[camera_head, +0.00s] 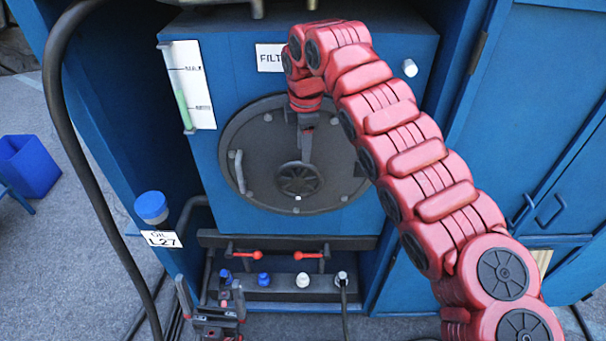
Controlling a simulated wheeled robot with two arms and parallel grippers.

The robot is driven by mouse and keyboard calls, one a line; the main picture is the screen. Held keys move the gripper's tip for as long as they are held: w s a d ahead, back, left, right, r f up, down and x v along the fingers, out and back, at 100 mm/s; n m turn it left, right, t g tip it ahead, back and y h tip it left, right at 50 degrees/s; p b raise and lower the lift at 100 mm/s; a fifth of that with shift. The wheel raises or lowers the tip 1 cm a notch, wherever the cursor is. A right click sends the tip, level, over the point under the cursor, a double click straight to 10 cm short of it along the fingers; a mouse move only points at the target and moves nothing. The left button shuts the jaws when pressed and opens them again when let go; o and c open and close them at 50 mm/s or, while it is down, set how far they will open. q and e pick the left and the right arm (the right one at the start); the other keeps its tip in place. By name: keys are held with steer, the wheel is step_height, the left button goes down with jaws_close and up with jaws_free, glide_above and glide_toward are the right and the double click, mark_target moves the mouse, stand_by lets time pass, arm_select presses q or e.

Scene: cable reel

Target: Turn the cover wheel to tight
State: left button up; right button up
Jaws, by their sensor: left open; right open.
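The round dark cover (262,130) sits on the front of the blue filter box (215,165), with several bolts around its rim. The small dark cover wheel (298,180) is at the cover's lower middle. A small white mark shows just below the wheel. My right gripper (304,150) reaches down in front of the cover, just above the wheel. Its fingers are open, and whether they touch the wheel I cannot tell. My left gripper (211,298) is open and empty at the bottom left, below the box.
Two red-handled valves (249,254) and a row of blue and white knobs (302,280) lie below the box. A black hose (85,170) runs down the left. A blue-capped oil filler (151,207) and a blue bin (28,166) are at left. Blue doors (525,110) stand at right.

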mark_target(303, 167)
steer(key=f, duration=0.2)
steer(key=f+p, duration=0.1)
steer(key=f, duration=0.1)
steer(key=f+p, duration=0.1)
steer(key=f, duration=0.2)
steer(key=shift+w+a+f, duration=0.1)
steer(key=shift+w, duration=0.15)
jaws_close()
